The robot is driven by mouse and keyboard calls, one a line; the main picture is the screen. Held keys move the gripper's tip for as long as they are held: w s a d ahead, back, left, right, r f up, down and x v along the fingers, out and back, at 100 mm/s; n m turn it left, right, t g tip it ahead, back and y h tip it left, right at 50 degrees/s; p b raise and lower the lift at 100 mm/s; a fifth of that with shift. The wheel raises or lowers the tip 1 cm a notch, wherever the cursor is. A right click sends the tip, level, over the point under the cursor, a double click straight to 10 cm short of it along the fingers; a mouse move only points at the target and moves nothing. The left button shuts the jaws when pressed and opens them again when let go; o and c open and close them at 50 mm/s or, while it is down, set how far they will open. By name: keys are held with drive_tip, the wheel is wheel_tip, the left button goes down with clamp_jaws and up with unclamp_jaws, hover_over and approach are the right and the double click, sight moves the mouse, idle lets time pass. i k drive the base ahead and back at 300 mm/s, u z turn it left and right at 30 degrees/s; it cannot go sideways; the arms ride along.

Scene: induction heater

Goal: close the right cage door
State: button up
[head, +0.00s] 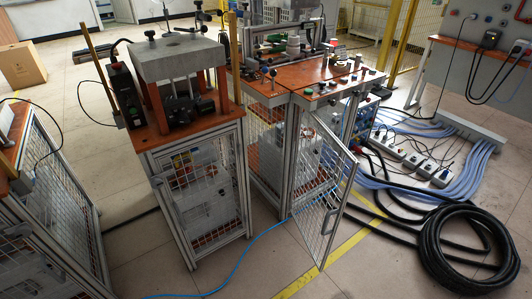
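The right cage door (328,205), a mesh panel in a metal frame, stands open in the head view. It swings out toward the front right from the right machine cabinet (289,165). Through the opening, parts of the equipment inside show. The left machine cabinet (247,175) stands beside it, and its mesh front appears shut. My gripper is not in view.
A coil of black hose (470,250) lies on the floor at the right, with black cables running toward the cabinet. A power strip (415,158) and blue hoses (385,180) lie behind. A blue cable (250,250) crosses the floor in front. Floor before the door is otherwise fairly clear.

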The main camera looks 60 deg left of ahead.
sight(355, 163)
drive_tip(key=k, duration=0.4)
drive_tip(key=u, duration=1.65)
drive_tip(key=i, duration=0.5)
drive_tip(key=k, duration=0.5)
drive_tip(key=u, duration=1)
drive_tip(key=i, duration=1.05)
drive_tip(key=z, duration=1.9)
